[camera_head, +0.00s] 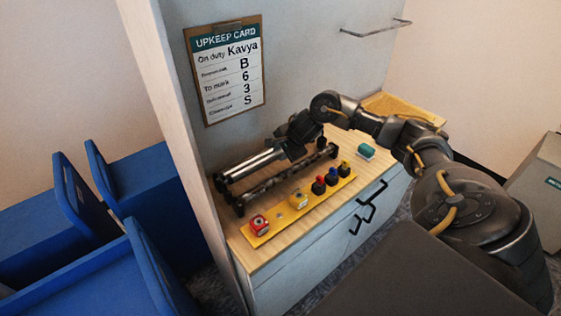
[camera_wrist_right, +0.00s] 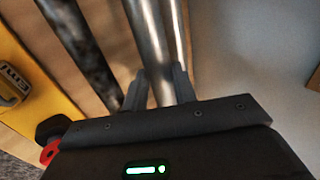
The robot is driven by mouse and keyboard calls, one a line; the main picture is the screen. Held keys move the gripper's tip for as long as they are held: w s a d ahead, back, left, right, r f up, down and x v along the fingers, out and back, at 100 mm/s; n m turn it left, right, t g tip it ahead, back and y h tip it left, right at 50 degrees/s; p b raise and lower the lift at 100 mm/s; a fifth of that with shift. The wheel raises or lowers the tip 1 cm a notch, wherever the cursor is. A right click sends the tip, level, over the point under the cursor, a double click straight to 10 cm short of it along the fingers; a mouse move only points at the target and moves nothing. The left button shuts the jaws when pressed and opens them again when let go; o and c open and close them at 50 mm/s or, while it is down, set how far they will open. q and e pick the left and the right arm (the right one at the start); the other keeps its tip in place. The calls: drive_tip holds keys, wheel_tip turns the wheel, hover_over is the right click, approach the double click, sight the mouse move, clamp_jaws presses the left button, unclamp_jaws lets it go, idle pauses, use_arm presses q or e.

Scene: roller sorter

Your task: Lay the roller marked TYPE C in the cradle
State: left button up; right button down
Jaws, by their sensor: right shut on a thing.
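Two shiny silver rollers (camera_head: 250,165) lie side by side along the back of the wooden counter, near the wall. A dark, mottled roller (camera_head: 285,176) lies in front of them, parallel, between black end supports (camera_head: 238,208). My right gripper (camera_head: 288,148) is low over the right end of the silver rollers. In the right wrist view its fingers (camera_wrist_right: 158,85) are shut on a silver roller (camera_wrist_right: 146,30), with another silver bar close beside it. I cannot read a TYPE C mark on any roller, nor tell which support is the cradle. My left gripper is out of view.
A yellow strip (camera_head: 275,223) with red, yellow, black and blue knobs runs along the counter's front. A teal block (camera_head: 365,152) sits to the right. An upkeep card (camera_head: 226,70) hangs on the wall. Blue bins (camera_head: 130,190) stand at left.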

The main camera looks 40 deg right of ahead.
sight(281, 153)
wheel_tip(281, 153, up, 6)
drive_tip(key=shift+r+b, duration=0.1)
drive_tip(key=shift+b, duration=0.35)
wheel_tip(281, 153, up, 4)
drive_tip(key=p, duration=0.3)
drive_tip(key=shift+r, duration=0.2)
idle(0.3)
